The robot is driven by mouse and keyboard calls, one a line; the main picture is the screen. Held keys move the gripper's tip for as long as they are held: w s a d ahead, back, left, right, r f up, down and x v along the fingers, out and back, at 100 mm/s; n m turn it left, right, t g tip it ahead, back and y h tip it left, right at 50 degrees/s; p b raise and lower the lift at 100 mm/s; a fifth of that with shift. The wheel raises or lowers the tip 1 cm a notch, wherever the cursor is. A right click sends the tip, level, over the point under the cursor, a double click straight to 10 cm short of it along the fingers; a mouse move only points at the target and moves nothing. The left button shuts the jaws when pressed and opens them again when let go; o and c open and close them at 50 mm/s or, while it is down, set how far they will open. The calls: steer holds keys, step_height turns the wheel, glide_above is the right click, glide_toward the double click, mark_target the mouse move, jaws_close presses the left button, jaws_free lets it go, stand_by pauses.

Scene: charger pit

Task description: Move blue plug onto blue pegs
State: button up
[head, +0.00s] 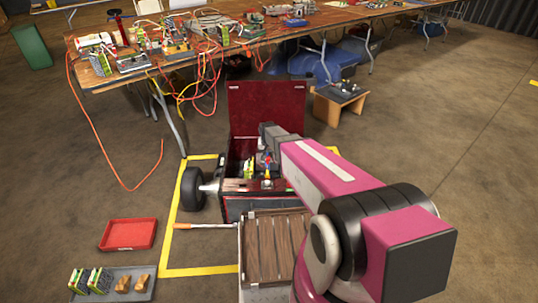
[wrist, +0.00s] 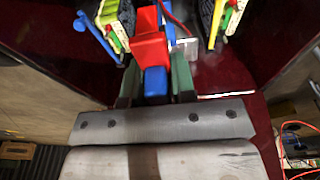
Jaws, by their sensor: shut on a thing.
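In the wrist view my gripper (wrist: 157,76) has its two dark green fingers close around the blue plug (wrist: 155,83). A red block (wrist: 150,50) shows just beyond the blue plug, and I cannot tell whether they are joined. Small red, blue and yellow parts (head: 267,163) show inside the box.
Green-edged modules stand left (wrist: 105,28) and right (wrist: 219,22) of the gripper, close by. A blue lever (wrist: 97,37) is at left. A red tray (head: 129,234) and a grey tray (head: 75,291) lie on the floor. A cluttered table (head: 300,30) stands behind.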

steer(key=shift+f, duration=0.1)
steer(key=shift+f, duration=2.25)
steer(key=shift+w, duration=0.2)
steer(key=shift+w+f, duration=0.1)
steer(key=shift+w, duration=2.85)
steer(key=shift+s+f, duration=0.1)
steer(key=shift+f, duration=1.3)
steer(key=shift+f, duration=1.6)
steer(key=o, duration=1)
